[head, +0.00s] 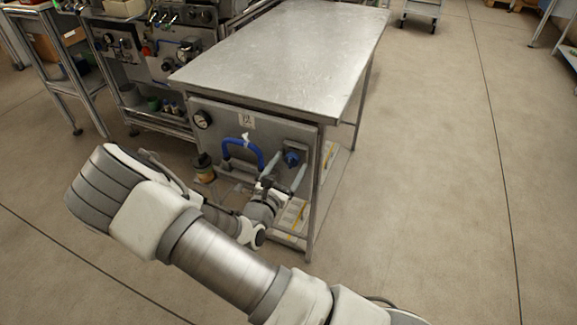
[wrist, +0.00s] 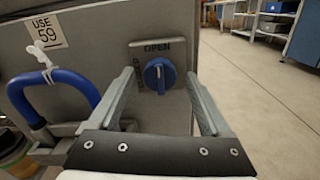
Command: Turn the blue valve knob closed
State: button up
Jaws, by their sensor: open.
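The blue valve knob (wrist: 159,76) is on the front panel under the table, in front of a plate marked OPEN above it and with partly hidden lettering at its left. Its raised grip stands upright, toward the OPEN word. In the head view the knob (head: 292,158) shows at the right side of the panel. My gripper (wrist: 160,90) is open, with one finger on each side of the knob in the wrist view. The fingers look apart from the knob, and nothing is between them that I can see held. In the head view my gripper (head: 283,178) is just before the panel.
A blue curved handle (head: 241,150) with a white tie stands left of the knob, close to my left finger in the wrist view. A pressure gauge (head: 202,119) is further left. The metal table (head: 290,50) overhangs the panel. Open floor (head: 440,180) lies at right.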

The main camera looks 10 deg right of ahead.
grip_shut()
jog(key=shift+r+p, duration=0.1)
jog(key=shift+p, duration=0.3)
jog(key=n+p, duration=0.2)
jog(key=p, duration=0.1)
jog(key=shift+r+n, duration=0.15)
jog(key=shift+n, duration=0.25)
jog(key=n+p, duration=0.5)
jog(key=shift+n, duration=0.3)
jog(key=n+p, duration=0.3)
jog(key=n, duration=0.2)
jog(key=n+p, duration=0.1)
jog(key=n, duration=0.3)
jog(key=shift+f, duration=0.25)
jog(key=shift+n+p, duration=0.3)
jog(key=shift+n, duration=0.1)
